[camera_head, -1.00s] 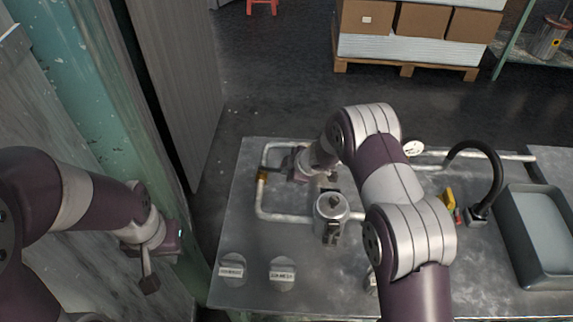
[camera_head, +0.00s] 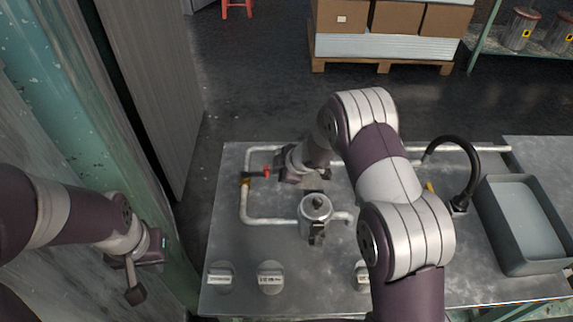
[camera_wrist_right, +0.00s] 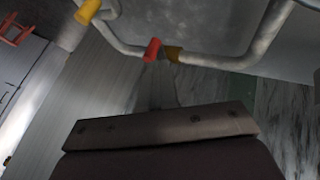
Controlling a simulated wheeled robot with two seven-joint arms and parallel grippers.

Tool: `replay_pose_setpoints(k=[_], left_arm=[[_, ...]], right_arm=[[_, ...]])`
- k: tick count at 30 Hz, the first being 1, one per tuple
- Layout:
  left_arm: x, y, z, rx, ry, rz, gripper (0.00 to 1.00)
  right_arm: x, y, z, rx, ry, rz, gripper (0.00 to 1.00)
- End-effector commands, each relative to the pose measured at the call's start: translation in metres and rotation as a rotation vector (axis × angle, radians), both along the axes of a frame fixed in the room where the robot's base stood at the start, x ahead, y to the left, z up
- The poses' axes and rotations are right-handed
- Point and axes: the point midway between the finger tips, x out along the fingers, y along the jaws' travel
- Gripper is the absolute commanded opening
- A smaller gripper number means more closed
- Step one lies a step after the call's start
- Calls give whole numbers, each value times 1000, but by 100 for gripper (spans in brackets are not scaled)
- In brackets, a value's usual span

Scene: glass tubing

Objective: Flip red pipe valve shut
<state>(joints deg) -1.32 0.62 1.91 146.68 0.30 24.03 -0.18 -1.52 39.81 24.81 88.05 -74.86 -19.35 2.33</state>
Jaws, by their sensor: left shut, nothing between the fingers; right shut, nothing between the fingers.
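The red valve handle (camera_head: 267,171) shows at the back left of the bench, beside the brass fitting (camera_head: 245,182) on the white pipe loop (camera_head: 247,205). In the right wrist view the red handle (camera_wrist_right: 152,50) and brass fitting (camera_wrist_right: 173,54) lie just beyond the narrow shut fingers (camera_wrist_right: 158,72). My left gripper (camera_head: 132,282) is shut and empty, left of the bench and far from the valve.
A metal canister (camera_head: 316,212) stands at the pipe's front run. Labelled round pieces (camera_head: 270,278) lie at the front. A grey tray (camera_head: 490,215) and black hose (camera_head: 455,140) are to the right. A green post (camera_head: 85,130) is near my left arm.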

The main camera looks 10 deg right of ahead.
Motion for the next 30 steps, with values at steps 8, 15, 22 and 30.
replay_pose_setpoints(k=[8, 15, 22, 30], left_arm=[[0, 0, 13, 0, 0, 0, 0], [0, 0, 15, 0, 0, 0, 0], [0, 0, 14, 0, 0, 0, 0], [0, 0, 14, 0, 0, 0, 0]], right_arm=[[-29, -18, 47, 0, -1, 1, 0], [-37, -23, 58, 0, 0, 2, 0], [-37, -23, 58, 0, 0, 2, 0], [-37, -25, 57, -9, 2, -3, 0]])
